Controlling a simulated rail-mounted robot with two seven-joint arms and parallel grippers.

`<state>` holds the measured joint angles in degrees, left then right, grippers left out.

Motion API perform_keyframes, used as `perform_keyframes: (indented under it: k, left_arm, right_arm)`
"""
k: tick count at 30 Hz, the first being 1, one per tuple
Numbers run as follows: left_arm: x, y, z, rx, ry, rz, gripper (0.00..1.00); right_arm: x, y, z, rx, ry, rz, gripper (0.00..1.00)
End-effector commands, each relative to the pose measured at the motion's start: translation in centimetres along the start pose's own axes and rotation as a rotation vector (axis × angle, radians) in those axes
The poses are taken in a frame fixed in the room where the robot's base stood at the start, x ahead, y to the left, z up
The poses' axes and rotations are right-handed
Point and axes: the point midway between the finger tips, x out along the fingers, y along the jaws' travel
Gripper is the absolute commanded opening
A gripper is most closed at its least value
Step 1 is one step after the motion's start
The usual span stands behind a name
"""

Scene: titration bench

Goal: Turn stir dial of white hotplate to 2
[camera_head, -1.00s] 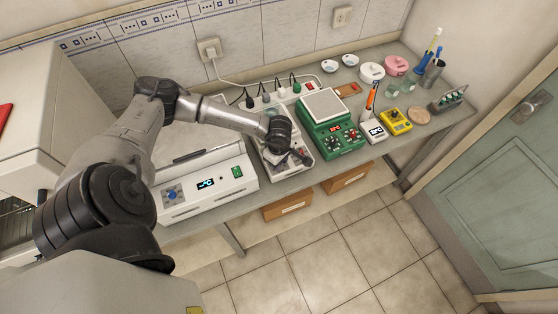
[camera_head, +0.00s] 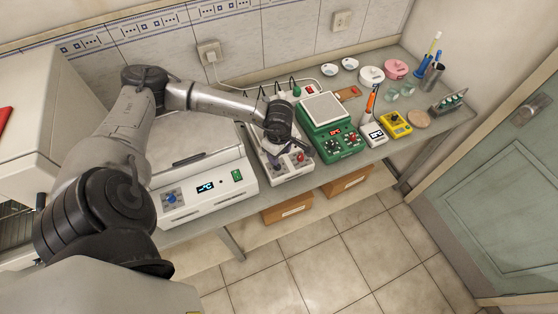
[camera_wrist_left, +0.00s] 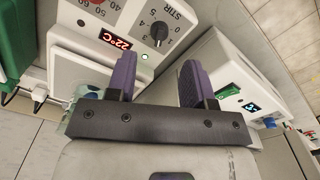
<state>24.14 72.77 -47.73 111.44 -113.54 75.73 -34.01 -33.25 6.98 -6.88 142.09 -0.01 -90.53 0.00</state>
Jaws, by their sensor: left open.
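The white hotplate (camera_head: 290,174) stands on the bench between the green hotplate and a larger white device. Its dark stir dial (camera_head: 278,168) is at the front; the left wrist view shows the black dial (camera_wrist_left: 158,32) beside the STIR label and printed numbers. I cannot tell exactly which number it points at. A lit display (camera_wrist_left: 115,41) reads 22°C. My left gripper (camera_wrist_left: 157,72) is open and empty, its purple fingers apart, with the dial beyond the gap between them. In the head view the left gripper (camera_head: 275,153) is over the hotplate, partly hiding its top.
A red knob (camera_head: 300,157) sits beside the stir dial. The green hotplate (camera_head: 333,140) is close on the right, the large white device (camera_head: 208,187) close on the left. A cable (camera_head: 237,84) runs behind. The floor in front is clear.

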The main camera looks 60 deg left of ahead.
Motion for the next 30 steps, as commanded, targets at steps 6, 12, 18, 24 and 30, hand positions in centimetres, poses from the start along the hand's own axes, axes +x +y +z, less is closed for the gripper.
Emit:
perform_keyframes:
  k: [6,12,18,24,30]
  left_arm:
    - [-3.8,0.0,0.0,0.001,0.0,0.002,0.48]
    - [-5.8,0.0,0.0,0.001,0.0,0.001,0.48]
    - [-6.5,0.0,0.0,0.001,0.001,-0.001,0.48]
    - [-6.6,0.0,0.0,0.0,0.001,-0.001,0.48]
    - [-6.6,0.0,0.0,0.001,0.001,-0.001,0.48]
  right_arm:
    - [0.2,-0.2,0.0,0.005,0.001,-0.004,0.43]
    - [0.3,-0.2,0.1,0.006,0.001,-0.005,0.43]
    - [0.3,-0.2,0.1,0.005,0.001,-0.004,0.43]
    - [0.3,-0.1,0.1,0.002,0.0,-0.002,0.43]
    - [0.3,0.1,0.1,-0.003,-0.001,0.003,0.43]
